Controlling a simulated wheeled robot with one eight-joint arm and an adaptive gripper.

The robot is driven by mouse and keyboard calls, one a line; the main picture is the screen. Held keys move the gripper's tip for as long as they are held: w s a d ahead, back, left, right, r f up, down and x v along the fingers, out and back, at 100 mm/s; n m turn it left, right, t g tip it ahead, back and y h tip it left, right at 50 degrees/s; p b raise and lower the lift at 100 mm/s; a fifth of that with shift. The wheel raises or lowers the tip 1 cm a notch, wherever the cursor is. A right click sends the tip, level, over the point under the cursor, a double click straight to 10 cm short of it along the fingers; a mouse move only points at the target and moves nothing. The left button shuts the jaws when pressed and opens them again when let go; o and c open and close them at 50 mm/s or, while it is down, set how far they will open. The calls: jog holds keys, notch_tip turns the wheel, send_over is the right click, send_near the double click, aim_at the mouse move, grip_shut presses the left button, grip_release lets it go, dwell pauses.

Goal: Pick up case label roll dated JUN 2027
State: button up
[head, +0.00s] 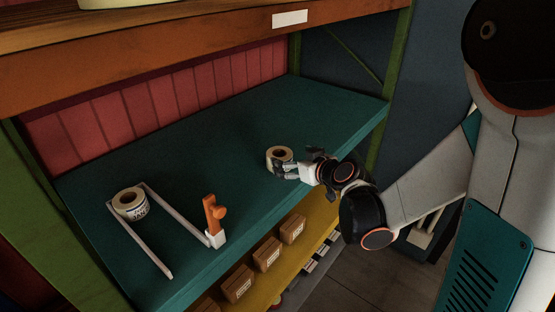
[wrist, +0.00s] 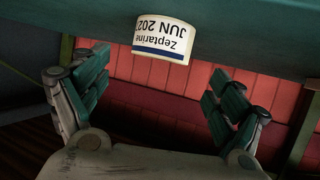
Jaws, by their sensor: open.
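The case label roll (head: 279,153) is a short cream cylinder standing on the teal shelf. In the wrist view the label roll (wrist: 163,40) appears upside down, with a blue band and the printed words "Zeptarine" and "JUN 202", the last digit cut off at the edge. My gripper (head: 290,163) is open at the roll's near right side in the head view. In the wrist view my gripper's (wrist: 158,70) two fingers stand left and right of the roll, with gaps on both sides. The roll is around or just beyond the fingertips; I cannot tell exactly how deep.
An orange upright piece (head: 213,213) stands at the frame's right end. Cardboard boxes (head: 267,254) line the yellow shelf below. The middle of the teal shelf (head: 190,155) is clear.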

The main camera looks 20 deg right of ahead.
aim_at(276, 154)
jog(key=b+x, duration=0.1)
jog(key=x, duration=0.7)
jog(key=shift+w+f, duration=0.15)
jog(key=shift+w, duration=0.15)
jog(key=c, duration=1.3)
